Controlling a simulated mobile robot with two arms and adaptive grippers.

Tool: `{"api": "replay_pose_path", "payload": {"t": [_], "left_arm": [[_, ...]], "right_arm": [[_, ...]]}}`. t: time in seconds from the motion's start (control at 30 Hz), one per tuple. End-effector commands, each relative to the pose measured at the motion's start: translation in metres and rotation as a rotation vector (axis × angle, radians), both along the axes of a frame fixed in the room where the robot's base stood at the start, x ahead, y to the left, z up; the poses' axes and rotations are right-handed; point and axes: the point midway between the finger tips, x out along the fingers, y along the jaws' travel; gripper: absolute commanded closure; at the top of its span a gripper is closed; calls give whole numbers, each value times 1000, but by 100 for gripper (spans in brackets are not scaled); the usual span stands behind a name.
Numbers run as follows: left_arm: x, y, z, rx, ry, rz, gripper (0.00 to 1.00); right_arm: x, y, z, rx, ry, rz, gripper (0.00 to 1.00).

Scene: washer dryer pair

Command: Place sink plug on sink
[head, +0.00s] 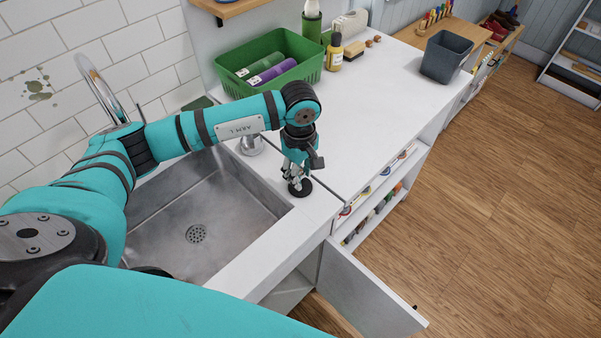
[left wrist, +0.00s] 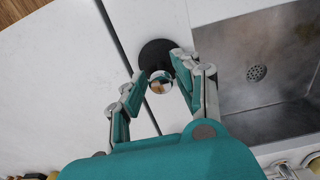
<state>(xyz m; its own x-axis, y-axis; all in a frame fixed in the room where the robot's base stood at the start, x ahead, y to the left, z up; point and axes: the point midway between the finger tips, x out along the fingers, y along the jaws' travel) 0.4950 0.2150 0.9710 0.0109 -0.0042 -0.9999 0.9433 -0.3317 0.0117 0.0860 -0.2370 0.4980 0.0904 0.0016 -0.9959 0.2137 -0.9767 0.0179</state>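The sink plug (head: 300,188) is a black disc with a shiny metal knob. It rests flat on the white counter strip just right of the sink (head: 268,197). In the left wrist view the plug (left wrist: 155,52) lies beyond the fingertips. My left gripper (head: 296,180) points down over the plug. In the left wrist view my left gripper (left wrist: 160,72) has its two fingers apart, one on each side of the knob, with no clear grip on it. The sink's drain (head: 196,233) is uncovered. My right gripper is not in view.
A faucet (head: 100,88) stands behind the sink. A cabinet door (head: 366,295) hangs open below. The counter right of the plug is clear.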

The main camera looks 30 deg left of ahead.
Motion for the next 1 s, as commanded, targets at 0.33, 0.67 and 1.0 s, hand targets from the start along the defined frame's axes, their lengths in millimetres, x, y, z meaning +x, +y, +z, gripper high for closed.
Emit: {"api": "replay_pose_path", "payload": {"t": [0.33, 0.67, 1.0], "left_arm": [[0, 1, 81, 1, -3, 0, 68], [-1, 1, 109, 0, 0, 1, 68], [-2, -3, 108, -13, 1, 0, 68]], "right_arm": [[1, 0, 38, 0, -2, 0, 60], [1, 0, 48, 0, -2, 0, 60], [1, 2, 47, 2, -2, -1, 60]]}}
